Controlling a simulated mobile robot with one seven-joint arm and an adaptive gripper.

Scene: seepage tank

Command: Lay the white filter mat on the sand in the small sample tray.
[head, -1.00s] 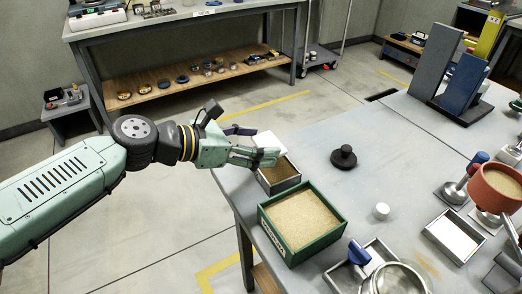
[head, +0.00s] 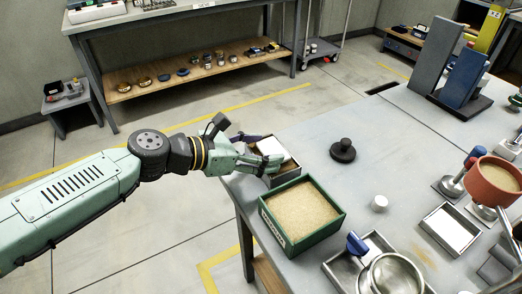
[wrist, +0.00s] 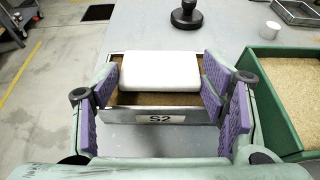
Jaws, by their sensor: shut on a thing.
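The white filter mat (wrist: 160,70) is a pale block between the purple finger pads of my gripper (wrist: 160,77). My gripper (head: 268,161) is shut on it, with a pad at each of its left and right ends. In the head view the mat (head: 271,147) and the tray (head: 288,176) are partly hidden by my fingers.
A green sand-filled box (head: 288,240) stands close to the tray, on its near side. A black knobbed weight (head: 343,151) and a small white cylinder (head: 379,203) stand on the bench (head: 390,150). Metal trays and a red sand-filled bowl (head: 494,180) are farther right.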

